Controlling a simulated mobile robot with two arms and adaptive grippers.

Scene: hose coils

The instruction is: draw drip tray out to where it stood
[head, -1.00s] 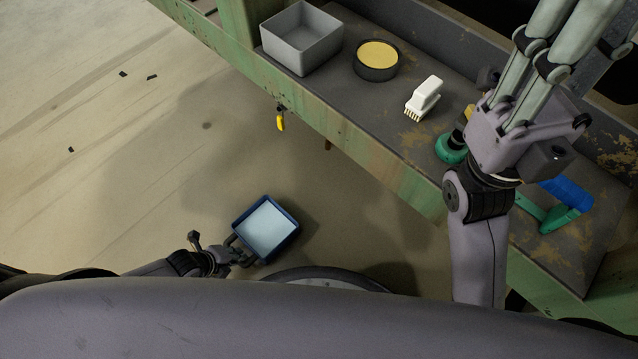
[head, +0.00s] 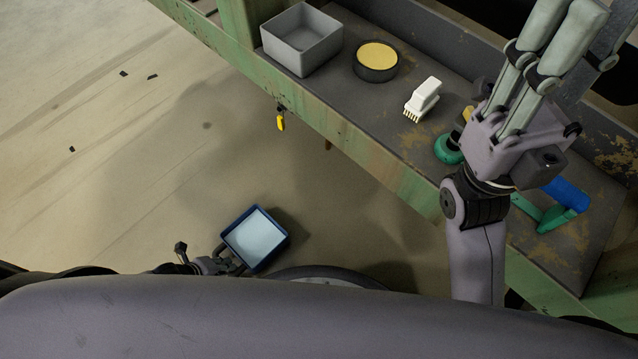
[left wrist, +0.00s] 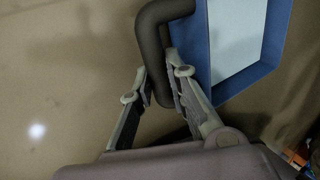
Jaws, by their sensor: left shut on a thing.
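The drip tray (head: 272,263) is a square blue tray with a pale, light-blue inside, low on the floor side of the bench in the head view. Its blue rim also shows in the left wrist view (left wrist: 279,30), with a dark bent handle (left wrist: 152,60) on its side. My left gripper (head: 232,262) is at the tray's near left side. In the left wrist view, its fingers (left wrist: 160,88) are closed around the handle. My right gripper (head: 545,70) is over the bench at the right, with its fingers pointing up and away; its fingertips are partly out of frame.
A green bench (head: 375,165) runs diagonally across. On it are a grey bin (head: 301,62), a round dark tin with yellow contents (head: 377,56), a white brush (head: 423,98), and a green and blue tool (head: 566,197). A yellow tag (head: 281,123) hangs from its edge. Floor at left is mostly clear.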

